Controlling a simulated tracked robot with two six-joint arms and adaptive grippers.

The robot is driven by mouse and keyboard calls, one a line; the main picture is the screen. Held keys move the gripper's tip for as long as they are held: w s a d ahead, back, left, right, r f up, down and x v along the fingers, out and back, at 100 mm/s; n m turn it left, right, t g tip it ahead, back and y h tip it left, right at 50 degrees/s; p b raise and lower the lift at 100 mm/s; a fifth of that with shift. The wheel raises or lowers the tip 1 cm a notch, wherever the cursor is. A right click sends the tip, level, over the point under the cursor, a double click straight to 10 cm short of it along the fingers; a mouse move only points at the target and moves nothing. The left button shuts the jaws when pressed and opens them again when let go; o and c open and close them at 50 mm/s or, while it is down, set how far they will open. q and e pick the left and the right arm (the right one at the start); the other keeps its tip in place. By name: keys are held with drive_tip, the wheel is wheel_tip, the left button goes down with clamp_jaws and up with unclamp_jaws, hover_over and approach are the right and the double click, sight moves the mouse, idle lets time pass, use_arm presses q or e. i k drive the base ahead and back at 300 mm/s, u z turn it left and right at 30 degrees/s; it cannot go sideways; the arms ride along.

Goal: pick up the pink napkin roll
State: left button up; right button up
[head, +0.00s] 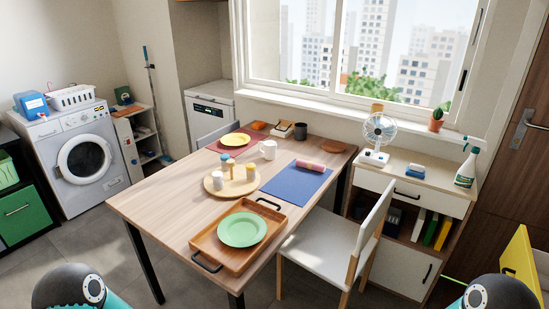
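The pink napkin roll (309,166) lies on the blue placemat (296,183), near its far edge, on the right side of the wooden table (178,190). It has a lighter brownish band around it and nothing touches it from above. Only rounded dark and teal parts of my own arms show at the bottom left and bottom right corners of the head view. Neither of my grippers is in view.
A wooden tray (206,232) with a green plate (242,229) sits on the near end. A round board (212,187) holds small jars beside the placemat. A white chair (327,245) stands at the table's right side.

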sight(311, 166)
drive_tip(key=z, duration=0.05)
drive_tip(key=i, duration=0.95)
drive_tip(key=z, duration=0.7)
drive_tip(key=i, duration=0.45)
drive_tip(key=z, duration=0.4)
drive_tip(key=k, duration=0.9)
drive_tip(key=z, duration=0.15)
drive_tip(key=i, duration=1)
drive_tip(key=u, duration=0.05)
